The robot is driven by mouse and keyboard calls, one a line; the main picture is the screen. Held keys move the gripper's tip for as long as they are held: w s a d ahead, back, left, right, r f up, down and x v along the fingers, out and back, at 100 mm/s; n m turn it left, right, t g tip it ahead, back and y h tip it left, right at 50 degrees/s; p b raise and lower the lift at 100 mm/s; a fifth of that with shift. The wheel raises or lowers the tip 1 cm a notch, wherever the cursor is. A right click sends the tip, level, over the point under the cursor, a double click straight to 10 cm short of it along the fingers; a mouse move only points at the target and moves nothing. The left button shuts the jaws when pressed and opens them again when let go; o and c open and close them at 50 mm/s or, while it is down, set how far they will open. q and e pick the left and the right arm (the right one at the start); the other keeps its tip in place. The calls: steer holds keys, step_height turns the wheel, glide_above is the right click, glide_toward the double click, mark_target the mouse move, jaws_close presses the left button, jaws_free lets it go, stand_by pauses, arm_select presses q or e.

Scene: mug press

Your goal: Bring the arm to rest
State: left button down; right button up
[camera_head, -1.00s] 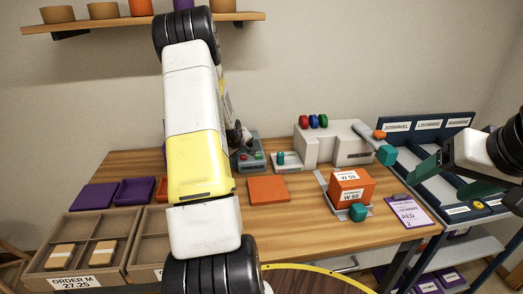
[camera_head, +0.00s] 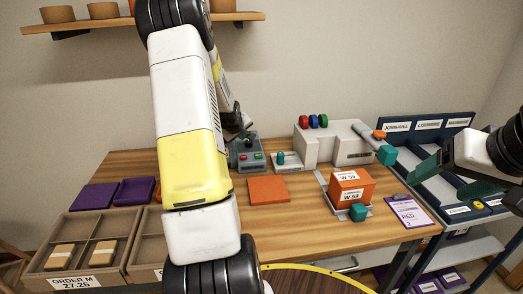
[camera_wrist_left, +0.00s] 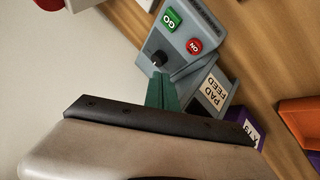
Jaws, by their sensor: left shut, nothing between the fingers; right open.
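My left arm fills the left middle of the head view and largely hides my left gripper, whose dark body shows behind it. In the left wrist view the green fingers of my left gripper (camera_wrist_left: 163,92) are shut and empty. They point at the grey control box (camera_wrist_left: 185,35), close to its black knob; I cannot tell whether they touch it. In the head view the control box (camera_head: 246,155) stands just right of my left arm. My right gripper (camera_head: 437,178) is open and empty at the right, in front of the blue sorting rack.
A grey press (camera_head: 335,143), an orange pad (camera_head: 268,189), an orange box (camera_head: 350,187) and a clipboard (camera_head: 409,211) occupy the table. A purple tray (camera_head: 136,190) and wooden compartment bins (camera_head: 97,235) lie left. A wall shelf (camera_head: 105,22) with pots is behind my raised left arm.

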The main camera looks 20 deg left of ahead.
arm_select(q)
steer(key=shift+r, duration=0.1)
stand_by(0.3)
steer(key=s+d+r+m+g+h, duration=0.1)
steer(key=s+d+r+m, duration=0.2)
steer(key=s+d+r, duration=0.4)
steer(key=s+d+r+m, duration=0.2)
steer(key=s+d+r, duration=0.2)
steer(key=d+r, duration=0.45)
steer(key=s+d+r+m+h, duration=0.1)
steer(key=s+d+m, duration=0.1)
steer(key=s+d, duration=0.2)
steer(key=s+d+r+m+g+h, duration=0.1)
steer(key=s+d+r+m, duration=0.1)
steer(key=s, duration=0.9)
steer(key=s+d+r+m+h, duration=0.1)
steer(key=s+d+m, duration=0.2)
steer(key=s+d, duration=0.2)
steer(key=shift+s+d+r+g, duration=0.3)
steer(key=shift+s+g, duration=0.1)
steer(key=shift+s, duration=0.85)
